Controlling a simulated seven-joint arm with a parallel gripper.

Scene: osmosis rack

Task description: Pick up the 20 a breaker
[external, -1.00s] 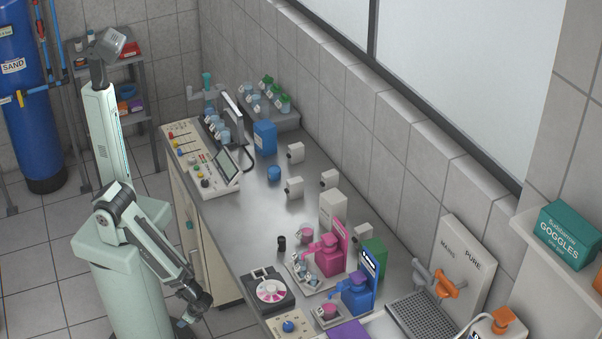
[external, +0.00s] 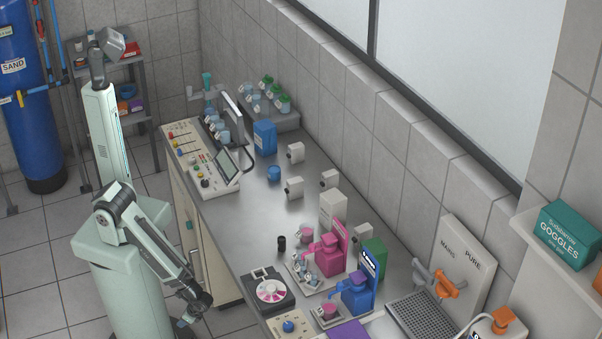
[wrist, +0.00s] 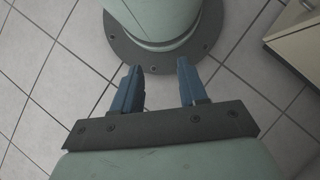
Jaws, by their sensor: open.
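Several small white box-shaped units stand on the steel bench. One (external: 296,152) is at the back, others are mid-bench (external: 294,187) and by the wall (external: 329,178), and one (external: 362,232) is nearer the colored stands. They may be breakers, but their ratings are too small to read, so I cannot tell which is the 20 A one. My gripper (external: 184,321) hangs low beside the bench's left side, away from these units. In the wrist view my gripper (wrist: 159,72) is open and empty, its blue fingers apart over the floor.
A control panel (external: 201,160) sits at the bench's far left end. A pink stand (external: 329,258), a blue stand (external: 357,294) and a black device with a disc (external: 268,290) crowd the near part. The bench edge and cabinet lie to the right of my gripper. The middle bench is fairly clear.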

